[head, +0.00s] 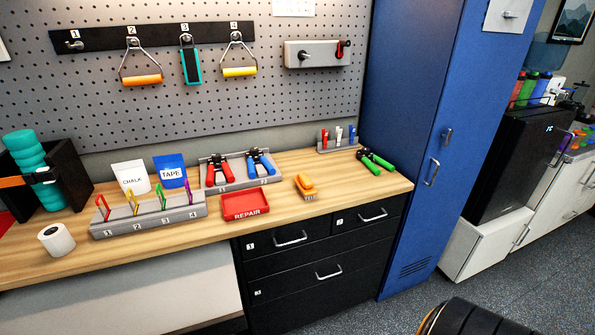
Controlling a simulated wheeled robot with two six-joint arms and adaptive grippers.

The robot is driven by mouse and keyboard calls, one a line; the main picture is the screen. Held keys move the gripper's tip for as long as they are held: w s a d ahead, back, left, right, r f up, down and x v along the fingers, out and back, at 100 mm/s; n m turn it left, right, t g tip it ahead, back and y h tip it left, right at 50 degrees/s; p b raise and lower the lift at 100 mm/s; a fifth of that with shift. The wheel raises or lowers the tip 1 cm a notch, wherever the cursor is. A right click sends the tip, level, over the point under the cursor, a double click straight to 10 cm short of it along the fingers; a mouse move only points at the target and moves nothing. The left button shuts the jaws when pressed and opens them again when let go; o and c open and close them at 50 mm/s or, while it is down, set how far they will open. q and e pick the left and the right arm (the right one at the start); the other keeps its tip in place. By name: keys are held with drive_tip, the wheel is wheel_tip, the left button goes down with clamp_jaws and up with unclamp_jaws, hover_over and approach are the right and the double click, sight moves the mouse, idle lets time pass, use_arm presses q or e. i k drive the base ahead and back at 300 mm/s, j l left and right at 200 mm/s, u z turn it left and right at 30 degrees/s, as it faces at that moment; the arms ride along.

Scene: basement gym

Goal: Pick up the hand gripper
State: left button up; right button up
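A hand gripper with green handles and a dark head (376,160) lies loose at the right end of the wooden workbench (345,193), near the blue locker. A red-handled one (217,171) and a blue-handled one (262,161) rest side by side on a grey numbered holder (240,177) at the back of the bench. Neither of my grippers is in view, and nothing touches these tools.
A red REPAIR tray (246,206), an orange brush (305,186), a grey rack with colored clips (150,219), chalk (130,177) and tape (171,172) bags and a white roll (56,239) occupy the bench. The blue locker (408,130) bounds its right end.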

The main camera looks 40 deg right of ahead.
sight(367, 159)
drive_tip(key=z, duration=1.85)
drive_tip(key=i+l+u, duration=0.1)
drive_tip(key=i+l, duration=0.2)
